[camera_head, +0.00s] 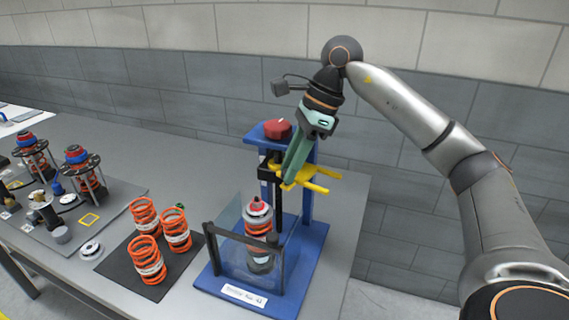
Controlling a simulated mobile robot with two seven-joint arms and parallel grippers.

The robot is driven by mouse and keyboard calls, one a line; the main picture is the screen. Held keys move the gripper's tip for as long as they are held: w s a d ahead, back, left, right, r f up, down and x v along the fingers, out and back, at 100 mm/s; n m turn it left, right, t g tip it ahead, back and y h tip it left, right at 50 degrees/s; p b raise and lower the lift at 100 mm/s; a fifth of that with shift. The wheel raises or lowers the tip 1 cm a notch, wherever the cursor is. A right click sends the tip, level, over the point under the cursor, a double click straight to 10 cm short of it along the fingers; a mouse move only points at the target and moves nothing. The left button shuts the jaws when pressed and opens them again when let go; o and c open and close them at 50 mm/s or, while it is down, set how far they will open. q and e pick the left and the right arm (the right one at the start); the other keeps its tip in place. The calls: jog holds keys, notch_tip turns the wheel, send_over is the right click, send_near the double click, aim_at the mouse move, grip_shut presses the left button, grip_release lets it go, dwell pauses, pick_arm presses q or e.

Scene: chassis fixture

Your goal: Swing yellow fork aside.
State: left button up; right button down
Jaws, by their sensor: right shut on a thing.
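The yellow fork (318,186) is on the blue stand (307,207), at about mid-height, with its prongs reaching to the right. My right gripper (291,178) comes down from above and is shut on the fork near its left part. Its fingers hide some of the fork. A red and white spring assembly (259,227) stands upright on the stand's base, below and left of the fork, behind a clear guard (232,240) with dark posts. My left gripper is not in view.
Several orange springs (147,257) stand on a dark mat left of the stand. Further left a grey plate (120,190) carries strut assemblies and small parts. A red knob (277,129) tops the stand. A wall runs behind the table; the table's right edge is near the stand.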

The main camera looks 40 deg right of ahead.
dwell(0.4)
jog(key=c, duration=0.6)
grip_release()
jog(key=shift+c, duration=0.2)
